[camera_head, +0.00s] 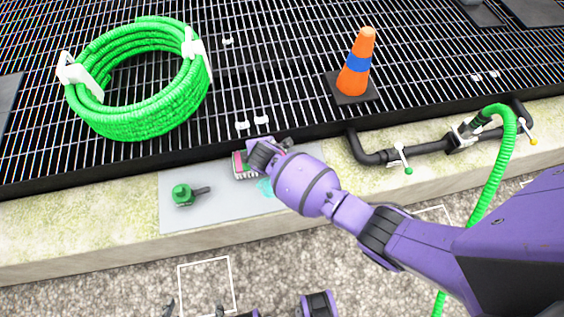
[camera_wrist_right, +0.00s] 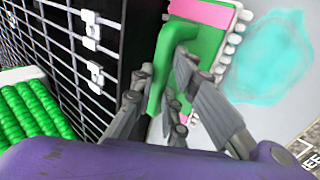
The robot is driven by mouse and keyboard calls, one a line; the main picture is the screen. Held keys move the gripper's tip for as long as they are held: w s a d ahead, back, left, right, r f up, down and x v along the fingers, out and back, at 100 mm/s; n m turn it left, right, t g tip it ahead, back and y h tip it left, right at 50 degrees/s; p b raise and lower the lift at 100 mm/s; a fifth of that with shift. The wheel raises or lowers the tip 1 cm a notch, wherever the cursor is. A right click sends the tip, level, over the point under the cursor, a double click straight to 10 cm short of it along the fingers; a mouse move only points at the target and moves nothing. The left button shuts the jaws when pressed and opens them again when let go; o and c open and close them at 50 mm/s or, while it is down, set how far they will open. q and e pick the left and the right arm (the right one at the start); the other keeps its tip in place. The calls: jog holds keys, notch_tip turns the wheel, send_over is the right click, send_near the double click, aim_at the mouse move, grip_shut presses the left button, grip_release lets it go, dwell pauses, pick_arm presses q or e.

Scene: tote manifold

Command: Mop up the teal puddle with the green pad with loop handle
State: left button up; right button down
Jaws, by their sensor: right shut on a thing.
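The green pad with loop handle shows in the right wrist view (camera_wrist_right: 210,42), with a pink band and white knobbly edging. In the head view the pad (camera_head: 240,166) is partly hidden behind my right gripper (camera_head: 264,152). The right gripper's fingers (camera_wrist_right: 172,85) are shut on the green loop handle. The teal puddle (camera_wrist_right: 272,62) lies beside the pad's edged side; in the head view the puddle (camera_head: 265,188) is partly hidden by my right arm. At the bottom edge, my left gripper (camera_head: 195,310) shows two separated fingertips with nothing seen between them.
The puddle lies on a grey plate (camera_head: 215,208) on a stone ledge. A green-knobbed fitting (camera_head: 183,194) stands at the plate's left. Behind are a dark grating, a coiled green hose (camera_head: 140,120) and an orange cone (camera_head: 358,65). Black piping (camera_head: 425,150) runs at right.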

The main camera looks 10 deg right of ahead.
notch_tip(320, 180, up, 7)
jog(key=p, duration=0.5)
jog(key=shift+s, duration=0.25)
